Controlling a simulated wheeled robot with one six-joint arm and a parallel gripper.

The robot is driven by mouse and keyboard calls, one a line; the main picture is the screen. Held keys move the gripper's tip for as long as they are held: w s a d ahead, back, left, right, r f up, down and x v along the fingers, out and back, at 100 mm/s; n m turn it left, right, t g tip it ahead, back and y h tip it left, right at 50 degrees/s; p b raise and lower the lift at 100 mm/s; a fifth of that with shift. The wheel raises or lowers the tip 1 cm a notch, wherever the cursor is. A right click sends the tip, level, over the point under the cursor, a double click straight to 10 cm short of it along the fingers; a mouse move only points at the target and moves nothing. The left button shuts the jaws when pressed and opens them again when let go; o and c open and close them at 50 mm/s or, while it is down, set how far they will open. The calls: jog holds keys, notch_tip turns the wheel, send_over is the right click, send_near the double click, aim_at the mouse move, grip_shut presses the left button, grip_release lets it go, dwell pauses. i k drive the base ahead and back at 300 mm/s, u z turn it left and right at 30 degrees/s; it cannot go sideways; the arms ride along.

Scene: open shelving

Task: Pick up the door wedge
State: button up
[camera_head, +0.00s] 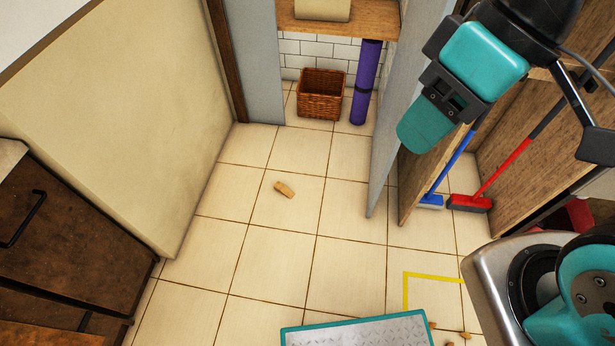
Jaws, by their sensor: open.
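The door wedge (284,189) is a small tan, wood-coloured block. It lies alone on the tiled floor near the middle of the view. My gripper (512,138), teal and black, hangs at the upper right, close to the camera. Its jaws appear spread apart, with nothing seen between them. It is well to the right of the wedge and clear of it. The far part of my arm is cut off by the picture edge.
A wicker basket (321,95) and a purple rolled mat (367,82) stand at the back under a shelf (372,18). Blue (431,201) and red (470,203) brooms stand at right by panels. Small brown pieces (464,337) lie at the bottom. Floor around the wedge is clear.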

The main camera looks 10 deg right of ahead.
aim_at(279, 186)
jog(key=z, duration=0.05)
jog(key=i, duration=1.15)
jog(key=u, duration=0.7)
